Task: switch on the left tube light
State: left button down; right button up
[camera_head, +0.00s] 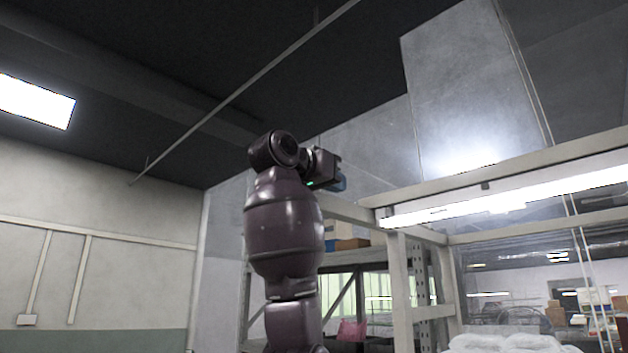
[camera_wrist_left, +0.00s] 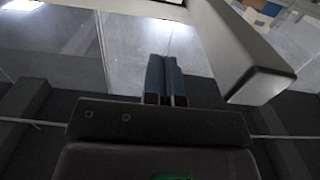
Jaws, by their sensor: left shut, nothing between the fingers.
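A long tube light (camera_head: 510,200) glows white under a pale beam at the right of the head view. I cannot tell whether it is the left one, and no second tube light is clear. A small dark piece (camera_head: 485,186) sits on the beam above it; I cannot tell what it is. My left gripper (camera_head: 339,181) is raised high, left of the beam's end and apart from the light. In the left wrist view its blue fingers (camera_wrist_left: 165,76) are together and empty. No switch is clearly visible. My right gripper is out of view.
The pale beam frame (camera_head: 400,290) stands right of my arm; a beam end (camera_wrist_left: 262,84) is close right of the fingers in the wrist view. Shelving with boxes (camera_head: 352,243) is behind. A ceiling panel light (camera_head: 35,100) is lit at left. The left side is open.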

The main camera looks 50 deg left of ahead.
pick_arm(q)
jog(key=s+b, duration=0.1)
jog(key=s, duration=0.5)
jog(key=shift+s+d, duration=0.2)
jog(key=shift+d, duration=0.15)
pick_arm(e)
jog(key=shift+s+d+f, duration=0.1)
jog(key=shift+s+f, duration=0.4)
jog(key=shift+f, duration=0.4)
pick_arm(q)
jog(key=shift+r, duration=0.1)
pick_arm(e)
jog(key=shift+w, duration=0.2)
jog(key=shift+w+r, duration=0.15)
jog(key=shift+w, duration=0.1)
